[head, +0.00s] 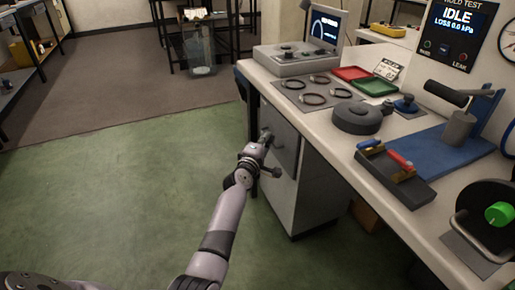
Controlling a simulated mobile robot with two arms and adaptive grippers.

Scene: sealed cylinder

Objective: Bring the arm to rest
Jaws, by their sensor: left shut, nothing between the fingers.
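My left arm (222,222) reaches up from the bottom of the head view, over the green floor. My left gripper (268,140) is at its far end, in front of the grey drawer front of the workbench (430,218). It is shut and holds nothing. It is below the level of the bench top. I cannot tell if it touches the drawer front. My right gripper is not in view.
On the bench stand a dark round lidded part (358,117), several dark rings, a red tray (351,73), a green tray (374,86), a tool holder (396,178) and a blue-based lever press (458,130). The green floor (90,200) at left is clear.

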